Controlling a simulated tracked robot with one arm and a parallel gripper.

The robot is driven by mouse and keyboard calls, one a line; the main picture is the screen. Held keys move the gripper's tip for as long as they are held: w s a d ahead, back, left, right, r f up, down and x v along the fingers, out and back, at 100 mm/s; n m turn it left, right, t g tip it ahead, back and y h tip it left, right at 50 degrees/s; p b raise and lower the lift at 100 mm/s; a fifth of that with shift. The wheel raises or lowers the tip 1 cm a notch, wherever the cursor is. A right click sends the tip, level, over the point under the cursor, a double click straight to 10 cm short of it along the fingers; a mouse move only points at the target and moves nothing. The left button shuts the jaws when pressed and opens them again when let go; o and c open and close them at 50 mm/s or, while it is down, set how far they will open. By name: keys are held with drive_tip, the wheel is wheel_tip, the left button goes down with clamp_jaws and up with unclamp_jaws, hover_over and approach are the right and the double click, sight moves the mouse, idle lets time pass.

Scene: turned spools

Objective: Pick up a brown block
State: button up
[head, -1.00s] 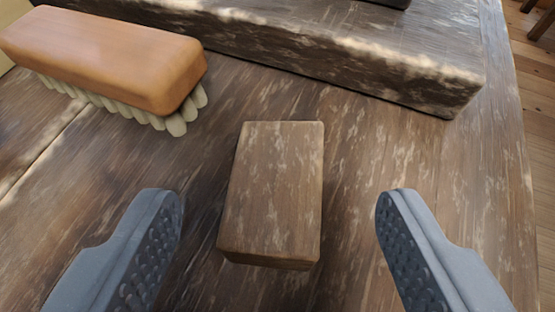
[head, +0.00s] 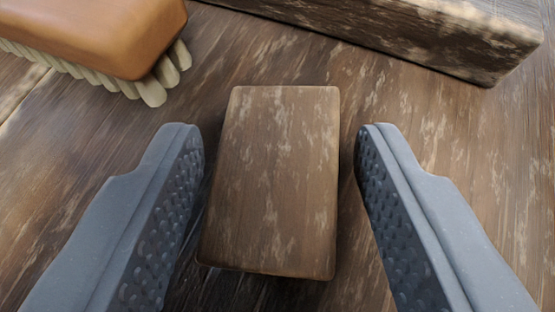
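The brown block (head: 274,180) lies on the wooden surface in the middle of the head view. Its top shows a worn wood grain with pale flecks, and its long side runs away from me. My gripper (head: 277,130) is open, with one grey dimpled finger to the left of the block and one to the right. A narrow gap shows between the block and each finger, so neither appears to touch it. The block's underside is hidden.
A brush (head: 95,35) with an orange-brown back and pale bristles lies at the upper left, beyond the left finger. A raised wooden ledge (head: 430,30) crosses the top right. The wooden surface (head: 470,140) is clear at the right.

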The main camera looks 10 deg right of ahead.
sight(269, 219)
drive_tip(key=c, duration=0.6)
drive_tip(key=shift+c, duration=0.2)
wheel_tip(269, 219, up, 9)
drive_tip(key=p, duration=0.4)
drive_tip(key=shift+s+f, duration=0.1)
drive_tip(key=shift+f, duration=0.05)
drive_tip(key=shift+a+r+p, duration=0.15)
drive_tip(key=shift+r+p, duration=0.45)
drive_tip(key=shift+p, duration=0.35)
